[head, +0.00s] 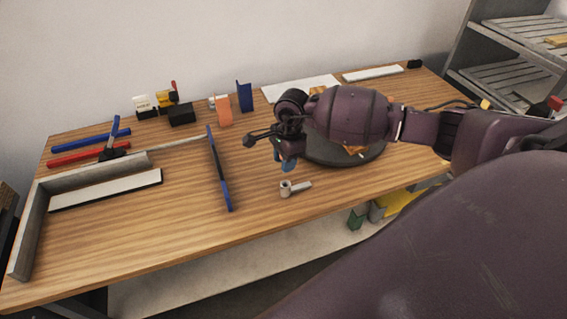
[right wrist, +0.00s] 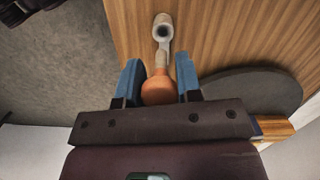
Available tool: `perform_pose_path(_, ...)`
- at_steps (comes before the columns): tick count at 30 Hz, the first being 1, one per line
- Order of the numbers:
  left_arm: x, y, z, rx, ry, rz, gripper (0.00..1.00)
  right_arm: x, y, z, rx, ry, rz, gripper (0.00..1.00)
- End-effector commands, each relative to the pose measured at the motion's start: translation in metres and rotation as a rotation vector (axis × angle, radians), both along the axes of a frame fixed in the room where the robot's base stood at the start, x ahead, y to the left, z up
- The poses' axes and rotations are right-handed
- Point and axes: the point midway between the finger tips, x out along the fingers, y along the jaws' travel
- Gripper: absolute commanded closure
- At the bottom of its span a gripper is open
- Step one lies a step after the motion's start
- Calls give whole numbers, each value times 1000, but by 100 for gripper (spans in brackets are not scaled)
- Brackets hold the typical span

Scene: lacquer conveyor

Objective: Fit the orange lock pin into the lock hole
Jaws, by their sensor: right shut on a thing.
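The orange lock pin (right wrist: 160,91) sits between the two blue fingers of my right gripper (right wrist: 160,85) in the right wrist view. The gripper is shut on its rounded orange body. In the head view my right gripper (head: 287,163) is low over the table, and its blue fingertips show below the dark wrist; the pin cannot be made out there. A small grey fitting with a round hole (right wrist: 163,27) lies beyond the pin in the wrist view, apart from the gripper's fingers. The same fitting (head: 286,189) is on the table in the head view. My left gripper is out of view.
A dark round plate (head: 345,158) lies beside and behind my right gripper. A blue-edged upright bar (head: 219,170) stands left of the fitting. A grey angled rail (head: 30,235) and white strip (head: 110,190) lie at the left. The wood before the fitting is clear.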

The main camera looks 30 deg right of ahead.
Motion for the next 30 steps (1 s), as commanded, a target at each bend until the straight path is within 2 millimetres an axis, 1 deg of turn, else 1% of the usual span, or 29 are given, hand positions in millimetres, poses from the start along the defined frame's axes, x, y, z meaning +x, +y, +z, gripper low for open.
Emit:
perform_pose_path(14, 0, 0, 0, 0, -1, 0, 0, 2, -1, 0, 0, 0, 29, 95)
perform_pose_path(20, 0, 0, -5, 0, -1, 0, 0, 2, -1, -1, 0, -1, 27, 95)
perform_pose_path(26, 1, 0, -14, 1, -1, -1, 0, 2, -1, -12, 0, 1, 27, 95)
perform_pose_path(30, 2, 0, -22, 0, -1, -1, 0, 2, -1, -23, 0, 2, 26, 95)
